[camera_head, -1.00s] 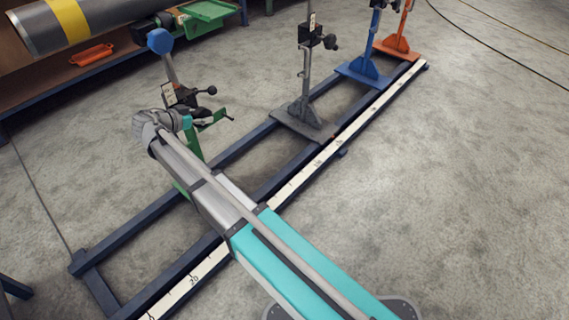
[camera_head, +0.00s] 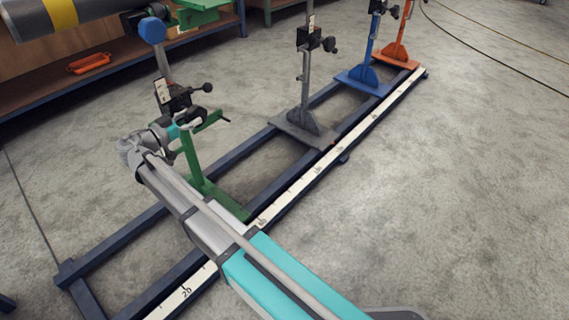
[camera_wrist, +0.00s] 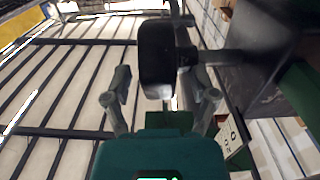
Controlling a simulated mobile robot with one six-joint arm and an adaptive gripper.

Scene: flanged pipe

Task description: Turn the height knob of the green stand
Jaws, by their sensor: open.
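The green stand (camera_head: 190,158) is upright on the rail frame in the head view, with my arm crossing in front of its base. A dark clamp block (camera_head: 175,99) is on its upper part, with a black knob (camera_head: 207,87) sticking out to the right. My gripper (camera_head: 198,117) is just below that block, its fingertips hard to make out. In the wrist view my gripper (camera_wrist: 162,97) is open, with a finger on each side. A large black knob (camera_wrist: 157,60) on a shaft shows between and beyond the fingers. I see no clear contact.
A dark block (camera_wrist: 262,55) stands close on the right in the wrist view. A grey stand (camera_head: 305,90), a blue stand (camera_head: 368,60) and an orange stand (camera_head: 397,45) stand farther along the rail frame (camera_head: 110,250). A pipe (camera_head: 95,15) is at upper left. Floor at right is clear.

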